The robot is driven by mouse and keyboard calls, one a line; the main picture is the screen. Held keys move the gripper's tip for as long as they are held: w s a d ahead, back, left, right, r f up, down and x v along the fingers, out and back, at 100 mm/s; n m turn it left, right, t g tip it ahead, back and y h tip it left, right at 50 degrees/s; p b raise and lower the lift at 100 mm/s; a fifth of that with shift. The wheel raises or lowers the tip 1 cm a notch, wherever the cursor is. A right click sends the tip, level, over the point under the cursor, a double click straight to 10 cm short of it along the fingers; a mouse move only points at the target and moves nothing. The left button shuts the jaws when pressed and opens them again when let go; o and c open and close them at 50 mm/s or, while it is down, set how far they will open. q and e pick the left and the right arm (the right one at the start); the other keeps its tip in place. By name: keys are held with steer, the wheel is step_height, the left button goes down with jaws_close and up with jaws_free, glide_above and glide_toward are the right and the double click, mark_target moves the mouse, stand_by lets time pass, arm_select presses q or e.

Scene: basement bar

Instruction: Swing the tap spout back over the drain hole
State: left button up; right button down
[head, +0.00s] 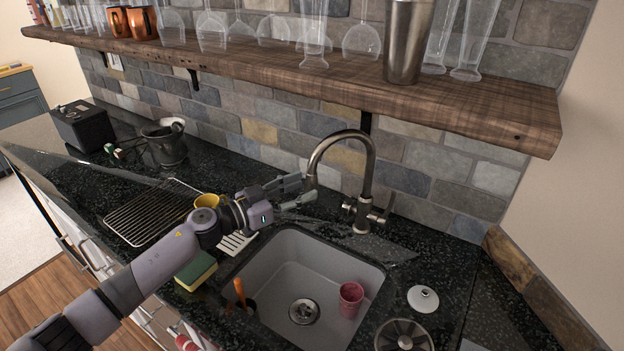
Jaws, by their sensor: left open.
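The tap (362,180) stands behind the sink, and its curved spout arcs to the left with the tip pointing down near the sink's back left corner. The drain hole (303,311) lies in the floor of the sink (282,263). The spout tip is not over the drain. My left gripper (301,189) is open beside the spout's downturned end, with its fingers pointing right toward it. I cannot tell whether they touch the spout. My right gripper is not in view.
A red cup (350,299) stands in the sink's right part. A sponge (196,271), a wire rack (150,215) and a yellow cup (206,201) are left of the sink. A white lidded piece (423,298) sits right. A wooden shelf (480,100) with glasses hangs above.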

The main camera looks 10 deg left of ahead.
mark_target(312, 185)
arm_select(q)
steer(key=shift+x, duration=1.85)
steer(key=shift+c, duration=0.4)
jaws_close()
